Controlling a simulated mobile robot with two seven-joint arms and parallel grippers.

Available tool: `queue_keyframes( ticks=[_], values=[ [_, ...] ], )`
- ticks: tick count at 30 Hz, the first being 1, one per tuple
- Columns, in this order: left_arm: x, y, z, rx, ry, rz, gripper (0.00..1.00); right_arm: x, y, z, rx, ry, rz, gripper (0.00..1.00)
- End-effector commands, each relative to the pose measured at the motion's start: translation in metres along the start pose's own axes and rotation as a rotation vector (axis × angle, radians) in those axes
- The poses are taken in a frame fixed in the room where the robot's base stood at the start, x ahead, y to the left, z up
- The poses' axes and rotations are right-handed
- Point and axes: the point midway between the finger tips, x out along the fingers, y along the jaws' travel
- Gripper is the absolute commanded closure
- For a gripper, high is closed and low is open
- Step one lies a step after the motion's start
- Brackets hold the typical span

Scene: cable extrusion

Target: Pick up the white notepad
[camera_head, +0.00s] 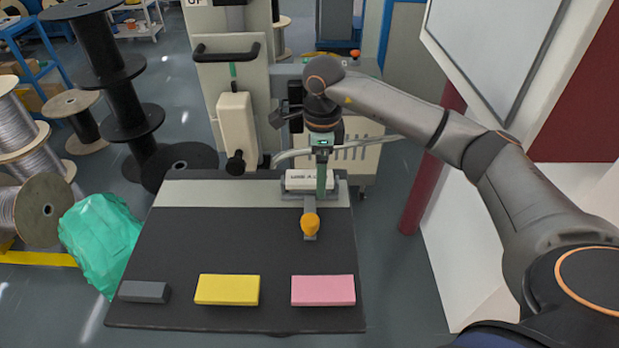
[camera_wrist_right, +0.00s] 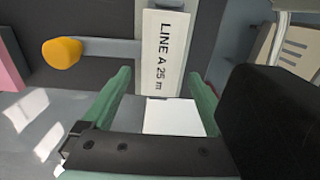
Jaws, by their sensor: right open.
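A white block (camera_head: 303,180) printed "LINE A" lies at the back of the black table, in a grey fixture with an orange knob (camera_head: 309,223). In the wrist view the block (camera_wrist_right: 163,50) reads "LINE A 25 m". A plain white square (camera_wrist_right: 172,117) shows below it there. I cannot tell which of these white things is the notepad. My right gripper (camera_head: 321,180) points down at the block's right end. In the wrist view its green fingers (camera_wrist_right: 160,88) are open, one on each side of that end. I see no grip. My left gripper is not in view.
A dark grey block (camera_head: 144,291), a yellow block (camera_head: 227,290) and a pink block (camera_head: 323,291) lie along the front of the table (camera_head: 230,240). A white machine (camera_head: 238,120) stands behind it. The table's middle left is clear.

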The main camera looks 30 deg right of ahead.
Motion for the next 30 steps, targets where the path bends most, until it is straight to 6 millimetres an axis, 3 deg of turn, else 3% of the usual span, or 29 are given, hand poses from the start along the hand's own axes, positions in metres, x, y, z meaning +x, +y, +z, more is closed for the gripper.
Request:
queue_keyframes(
  ticks=[4, 27, 30],
  values=[
    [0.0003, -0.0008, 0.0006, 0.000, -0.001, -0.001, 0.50, -0.0002, -0.0002, -0.0002, 0.000, 0.000, 0.000, 0.09],
    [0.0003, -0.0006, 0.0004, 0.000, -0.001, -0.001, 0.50, -0.0008, -0.0002, -0.0001, 0.000, -0.001, 0.000, 0.95],
    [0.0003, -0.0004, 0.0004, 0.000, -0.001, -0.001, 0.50, -0.0010, -0.0002, 0.0000, 0.000, -0.001, 0.000, 1.00]
  ],
)
